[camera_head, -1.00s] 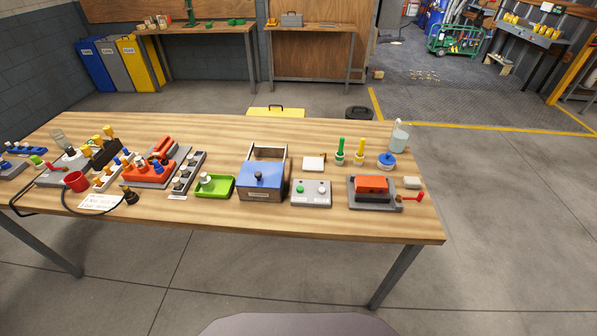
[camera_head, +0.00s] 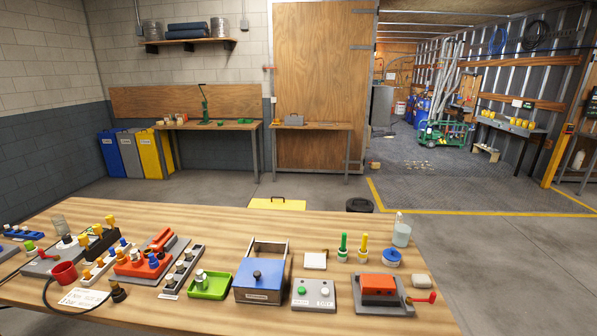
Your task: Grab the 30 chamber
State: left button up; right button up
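I cannot make out which part is the 30 chamber; the labels are too small to read. Several small parts with white, orange and blue tops stand in racks on the left of the wooden table. They include a dark rack (camera_head: 183,269) with pale parts and a red fixture (camera_head: 140,266). A single whitish part (camera_head: 201,279) stands in a green tray (camera_head: 210,286). Neither of my grippers is in view.
On the table (camera_head: 230,221) are a blue box (camera_head: 259,281), a grey button panel (camera_head: 314,294) and a red-topped press (camera_head: 379,284) with a red handle. A clear bottle (camera_head: 401,232) stands at the far right corner. A yellow case (camera_head: 277,204) sits behind the table.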

aim_at(134, 255)
jog(key=u, duration=1.3)
